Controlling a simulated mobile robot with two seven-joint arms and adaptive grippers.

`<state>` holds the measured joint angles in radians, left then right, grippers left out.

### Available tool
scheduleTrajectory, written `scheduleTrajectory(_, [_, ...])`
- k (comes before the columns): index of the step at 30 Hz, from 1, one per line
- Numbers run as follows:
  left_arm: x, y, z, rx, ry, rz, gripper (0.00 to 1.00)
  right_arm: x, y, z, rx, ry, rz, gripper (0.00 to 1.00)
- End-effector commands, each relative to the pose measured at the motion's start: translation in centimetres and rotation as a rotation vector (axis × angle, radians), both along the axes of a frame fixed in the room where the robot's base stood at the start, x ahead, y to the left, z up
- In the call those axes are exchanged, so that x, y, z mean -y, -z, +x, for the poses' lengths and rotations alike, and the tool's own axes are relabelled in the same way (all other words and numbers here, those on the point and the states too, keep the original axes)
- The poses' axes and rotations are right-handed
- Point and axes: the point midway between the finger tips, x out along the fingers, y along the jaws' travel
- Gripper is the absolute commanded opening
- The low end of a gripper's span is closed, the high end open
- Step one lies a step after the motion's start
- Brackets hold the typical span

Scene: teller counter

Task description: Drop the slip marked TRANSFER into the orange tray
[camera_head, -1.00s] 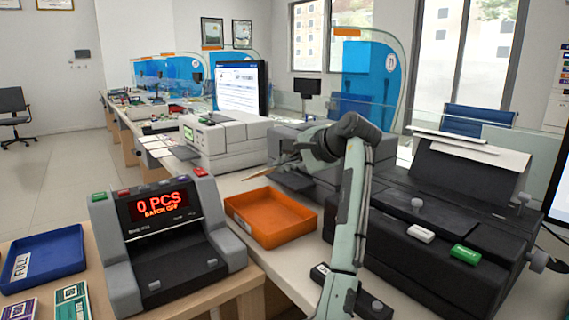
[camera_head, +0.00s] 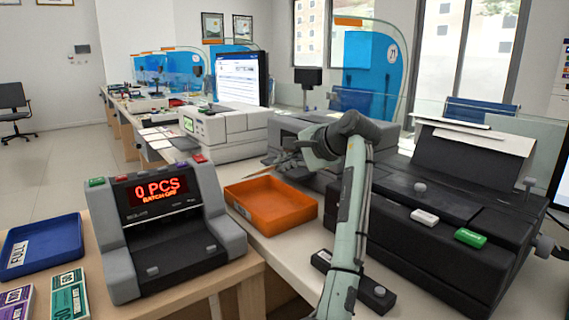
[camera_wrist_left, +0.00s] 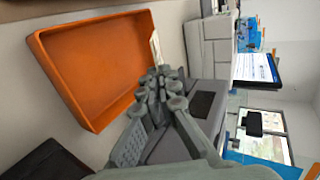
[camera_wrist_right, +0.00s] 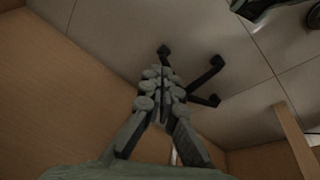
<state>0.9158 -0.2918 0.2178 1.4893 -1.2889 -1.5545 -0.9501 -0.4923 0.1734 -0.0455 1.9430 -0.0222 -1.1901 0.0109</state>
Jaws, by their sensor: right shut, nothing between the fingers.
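The orange tray (camera_head: 268,207) sits on the counter, right of the note counter, and looks empty. It also shows at the upper left of the left wrist view (camera_wrist_left: 62,82). My left gripper (camera_head: 280,164) is over the counter just behind the tray's far right side. In the left wrist view its fingers (camera_wrist_left: 160,76) are together, with a thin pale slip (camera_wrist_left: 155,46) at their tips, beside the tray's edge. Writing on the slip is not readable. My right gripper (camera_wrist_right: 161,75) is shut and empty, low down, with floor and wooden panels behind it.
A note counter (camera_head: 165,230) reading 0 PCS stands left of the tray. A blue tray (camera_head: 42,246) marked FULL is at far left, near banded bundles (camera_head: 68,295). A large dark machine (camera_head: 450,220) fills the right side. A white printer (camera_head: 222,129) stands behind.

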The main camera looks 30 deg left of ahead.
Motion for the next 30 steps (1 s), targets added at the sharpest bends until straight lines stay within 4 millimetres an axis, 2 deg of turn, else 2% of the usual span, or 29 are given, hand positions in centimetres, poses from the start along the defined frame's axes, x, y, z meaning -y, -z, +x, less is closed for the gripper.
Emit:
scheduleTrajectory(13, [0.0, 1.6, 0.0, 0.0, 0.0, 0.0, 0.0, 0.1, -3.5, 0.1, 0.02, 0.0, -0.02, 0.0])
scheduleTrajectory(30, [0.0, 5.5, 0.0, -0.001, 0.0, 0.0, 0.0, 0.1, -3.7, 0.0, 0.018, 0.001, -0.021, 0.0])
